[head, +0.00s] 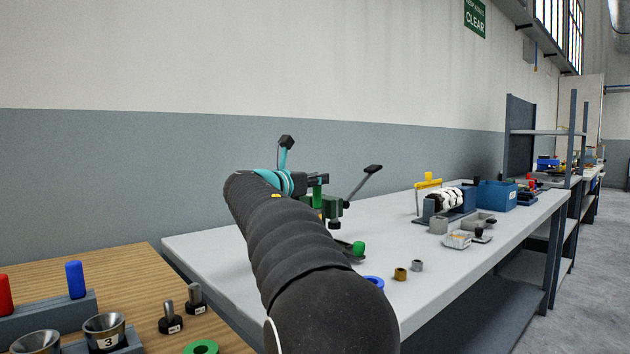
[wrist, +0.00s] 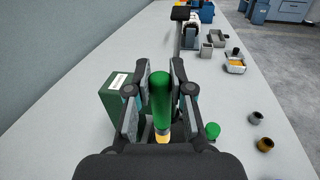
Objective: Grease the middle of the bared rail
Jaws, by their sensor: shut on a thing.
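In the wrist view my gripper (wrist: 161,75) is shut on an upright green handle (wrist: 160,95). A pale yellow-orange part shows at the handle's lower end, mostly hidden by my wrist. A green box (wrist: 121,98) with a white label stands just left of the fingers. In the head view my gripper (head: 318,180) is over the grey bench, beyond my arm, among dark green parts that I cannot clearly separate. A grey bar with a dark end block (wrist: 181,13) rises behind the fingers; the block also shows in the head view (head: 373,168). I cannot make out a bared rail.
A green knob (head: 358,247) stands right of my arm, near a blue ring (head: 374,283) and small brown (head: 400,274) and grey (head: 417,266) collars. A blue bin (head: 495,194) stands farther along. The wooden table (head: 90,262) at left holds cups and pegs.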

